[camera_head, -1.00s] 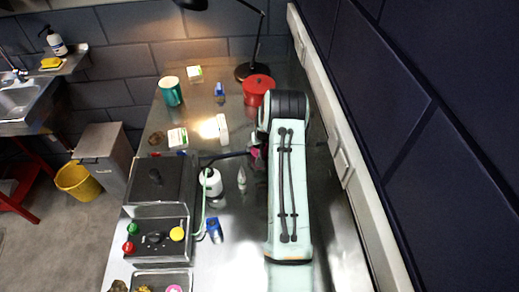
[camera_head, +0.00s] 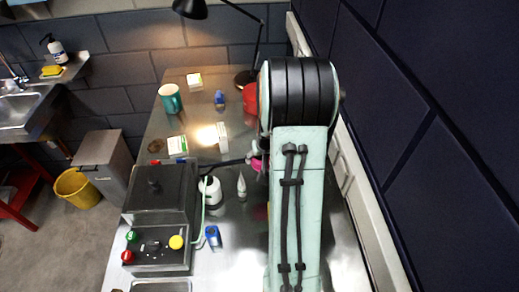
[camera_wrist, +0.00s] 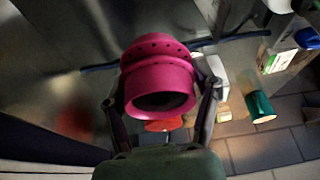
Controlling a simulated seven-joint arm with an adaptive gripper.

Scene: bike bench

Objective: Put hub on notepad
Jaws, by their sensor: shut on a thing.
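The hub is a bright pink, flanged, hollow cylinder (camera_wrist: 158,75). In the wrist view it sits between the two fingers of my gripper (camera_wrist: 162,102), which is shut on it. The hub is held tilted, with its dark opening facing the camera. In the head view only a small pink part of the hub (camera_head: 257,163) shows at the left edge of my arm, and the gripper is mostly hidden there. I cannot clearly make out the notepad; a small dark reddish patch shows beside my arm in the head view, too covered to identify.
A red pot (camera_head: 249,98), teal mug (camera_head: 170,99), white-and-green box (camera_head: 177,145) and lamp (camera_head: 190,9) stand at the back. A white bottle (camera_head: 211,190), small tube (camera_head: 241,186), blue item (camera_head: 213,236) and control box (camera_head: 158,243) stand left of my arm. A wall bounds the right.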

